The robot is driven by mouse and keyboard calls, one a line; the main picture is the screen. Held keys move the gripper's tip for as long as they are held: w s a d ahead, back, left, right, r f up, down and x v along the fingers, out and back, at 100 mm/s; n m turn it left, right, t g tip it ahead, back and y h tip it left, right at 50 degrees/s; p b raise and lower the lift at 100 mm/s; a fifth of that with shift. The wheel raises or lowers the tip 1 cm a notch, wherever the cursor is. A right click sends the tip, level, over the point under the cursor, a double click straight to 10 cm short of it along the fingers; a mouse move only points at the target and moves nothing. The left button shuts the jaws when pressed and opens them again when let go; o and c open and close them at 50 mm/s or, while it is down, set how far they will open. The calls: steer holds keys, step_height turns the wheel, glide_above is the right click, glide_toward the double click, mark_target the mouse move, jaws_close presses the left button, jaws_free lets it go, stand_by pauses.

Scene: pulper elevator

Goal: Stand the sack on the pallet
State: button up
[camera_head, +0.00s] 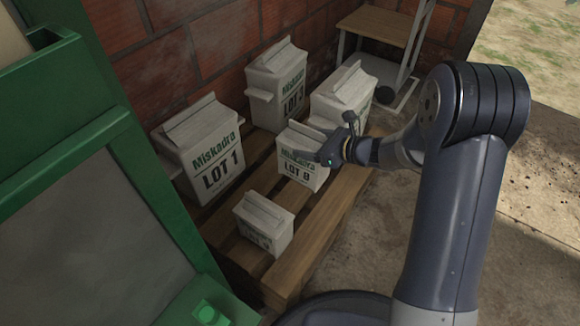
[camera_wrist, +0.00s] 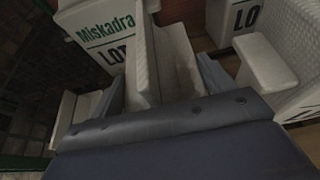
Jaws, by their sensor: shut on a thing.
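A white sack marked Miskadra LOT 8 (camera_head: 302,168) is upright at the pallet's right side. My gripper (camera_head: 336,146) is shut on its top fold, which stands between the fingers in the wrist view (camera_wrist: 146,62). I cannot tell whether the sack's base touches the boards; its lower part is partly hard to see. The wooden pallet (camera_head: 318,232) lies along the brick wall. Other white sacks stand upright on it: LOT 1 (camera_head: 208,160) at the left, one (camera_head: 277,92) at the back, one (camera_head: 343,98) behind my gripper, and a small one (camera_head: 263,226) in front.
A green machine (camera_head: 130,140) with a grey panel flanks the pallet on the left. The brick wall (camera_head: 190,45) closes off the back. A scale-like stand (camera_head: 378,30) is at the back right. Bare ground (camera_head: 385,225) lies right of the pallet, with my arm above it.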

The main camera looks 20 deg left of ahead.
step_height(320, 180, down, 9)
steer(key=b, duration=0.4)
steer(key=shift+f, duration=0.2)
steer(key=shift+f+b, duration=0.2)
steer(key=shift+b, duration=0.1)
steer(key=o, duration=2)
steer(key=shift+o, duration=0.2)
steer(key=shift+r, duration=0.2)
steer(key=p+v, duration=0.4)
steer(key=v, duration=0.8)
steer(key=shift+f, duration=0.15)
